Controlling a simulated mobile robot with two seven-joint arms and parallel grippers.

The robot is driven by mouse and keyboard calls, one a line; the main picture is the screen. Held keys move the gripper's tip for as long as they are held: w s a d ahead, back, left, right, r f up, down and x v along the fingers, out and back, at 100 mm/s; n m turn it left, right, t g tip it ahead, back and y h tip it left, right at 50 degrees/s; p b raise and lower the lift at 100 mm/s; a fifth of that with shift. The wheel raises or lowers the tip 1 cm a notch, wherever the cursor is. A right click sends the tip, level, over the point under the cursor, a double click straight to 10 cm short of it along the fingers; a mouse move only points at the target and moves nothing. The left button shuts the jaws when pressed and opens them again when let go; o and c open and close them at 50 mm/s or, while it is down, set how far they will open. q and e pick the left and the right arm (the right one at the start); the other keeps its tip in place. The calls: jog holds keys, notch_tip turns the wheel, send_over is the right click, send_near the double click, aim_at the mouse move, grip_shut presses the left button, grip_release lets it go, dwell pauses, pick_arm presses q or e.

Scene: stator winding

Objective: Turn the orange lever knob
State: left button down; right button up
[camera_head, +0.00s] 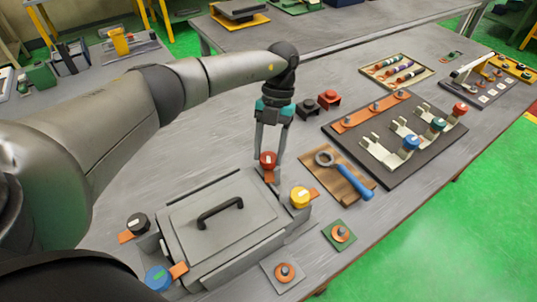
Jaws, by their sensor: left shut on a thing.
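A grey box with a black-handled lid (224,222) stands at the front of the table, with a knob on an orange lever at each corner. My left gripper (269,157) reaches down from above and is shut on the red knob (267,160) at the back corner. An orange lever (272,178) shows just below that knob. A yellow-orange knob (300,197) is on the right corner, a black knob (138,223) on the left, and a blue knob (158,278) at the front. My right gripper is not in view.
A wooden board (337,195) with a blue-handled wrench (352,185) lies right of the box. A dark board with hooked levers (390,170) lies beyond it. Two small blocks, black (307,108) and red (329,98), stand behind my gripper.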

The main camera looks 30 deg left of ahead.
pick_arm(q)
jog(key=m, duration=0.1)
jog(key=m+y+b, duration=0.1)
jog(key=m, duration=0.1)
jog(key=shift+w+r, duration=0.15)
jog(key=shift+r, duration=0.05)
jog(key=m+y, duration=0.1)
jog(key=m, duration=0.1)
jog(key=shift+d+m, duration=0.1)
jog(key=shift+m, duration=0.2)
jog(key=m+y, duration=0.1)
jog(key=m, duration=0.1)
jog(key=m+t, duration=0.1)
jog(key=m, duration=0.2)
jog(key=shift+d+r+t+y+b, duration=0.1)
jog(key=shift+t+y+b, duration=0.2)
jog(key=shift+y+b, duration=0.1)
jog(key=shift+m, duration=0.3)
jog(key=c, duration=0.7)
grip_release()
jog(key=o, duration=0.5)
jog(key=shift+s, duration=0.2)
jog(key=shift+c, duration=0.2)
